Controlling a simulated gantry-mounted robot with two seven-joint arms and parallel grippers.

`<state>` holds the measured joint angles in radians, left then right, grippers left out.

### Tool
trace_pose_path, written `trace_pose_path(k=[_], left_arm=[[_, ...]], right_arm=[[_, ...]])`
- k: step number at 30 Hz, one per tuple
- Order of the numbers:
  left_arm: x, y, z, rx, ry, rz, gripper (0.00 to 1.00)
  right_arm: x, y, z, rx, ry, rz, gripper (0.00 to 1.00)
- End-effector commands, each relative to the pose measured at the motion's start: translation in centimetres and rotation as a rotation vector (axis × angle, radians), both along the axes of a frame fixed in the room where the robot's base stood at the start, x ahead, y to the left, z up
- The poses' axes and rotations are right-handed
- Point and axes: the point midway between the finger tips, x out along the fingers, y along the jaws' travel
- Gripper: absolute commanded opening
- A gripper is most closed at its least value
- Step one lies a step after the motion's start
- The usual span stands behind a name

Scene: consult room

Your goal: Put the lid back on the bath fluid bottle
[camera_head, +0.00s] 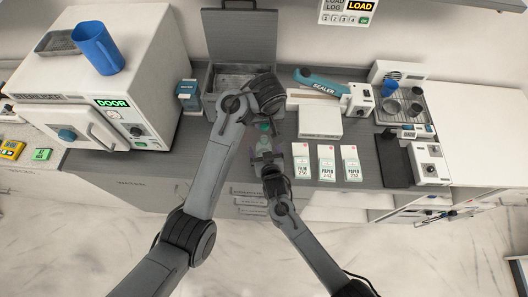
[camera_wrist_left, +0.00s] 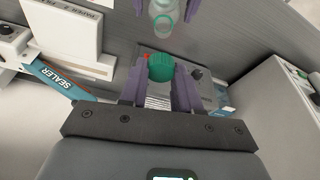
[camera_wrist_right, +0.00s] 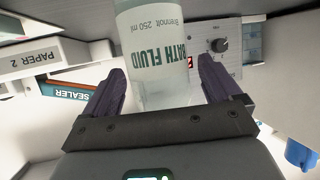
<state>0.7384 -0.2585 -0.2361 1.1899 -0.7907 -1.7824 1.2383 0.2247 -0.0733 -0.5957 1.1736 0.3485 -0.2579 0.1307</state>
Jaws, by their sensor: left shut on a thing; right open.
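The green lid (camera_wrist_left: 161,67) is held between the fingertips of my left gripper (camera_wrist_left: 160,72), which is shut on it. In the head view the lid (camera_head: 264,127) shows just behind the bottle. The clear bath fluid bottle (camera_wrist_right: 152,45), with a white label and green print, stands between the fingers of my right gripper (camera_wrist_right: 162,66), which is open around it. In the left wrist view the bottle's uncovered round mouth (camera_wrist_left: 164,26) shows a green rim, apart from the lid. My right gripper (camera_head: 265,157) is on the near side of the bottle in the head view.
Several pouch boxes (camera_head: 326,163) stand right of the bottle. An open grey box (camera_head: 239,78) and a white steriliser (camera_head: 110,75) are behind and left. The sealer (camera_head: 325,82) and a tray with cups (camera_head: 405,100) are at the right. Open bench is left of the bottle.

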Motion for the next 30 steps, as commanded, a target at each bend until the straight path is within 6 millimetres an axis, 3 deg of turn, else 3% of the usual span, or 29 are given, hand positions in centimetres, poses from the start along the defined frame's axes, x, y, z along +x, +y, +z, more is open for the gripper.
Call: trace_pose_path(k=[13, 27, 30], left_arm=[[0.0, 0.0, 0.0, 0.0, 0.0, 0.0, 0.04], [0.0, 0.0, 0.0, 0.0, 0.0, 0.0, 0.04], [-0.01, 0.0, -0.01, 0.0, 0.0, 0.0, 0.04]], right_arm=[[0.38, 0.08, -0.15, 0.0, 0.0, 0.0, 0.91], [0.37, 0.06, -0.17, 0.0, 0.0, 0.0, 0.19], [0.37, 0.06, -0.17, 0.0, 0.0, 0.0, 0.11]])
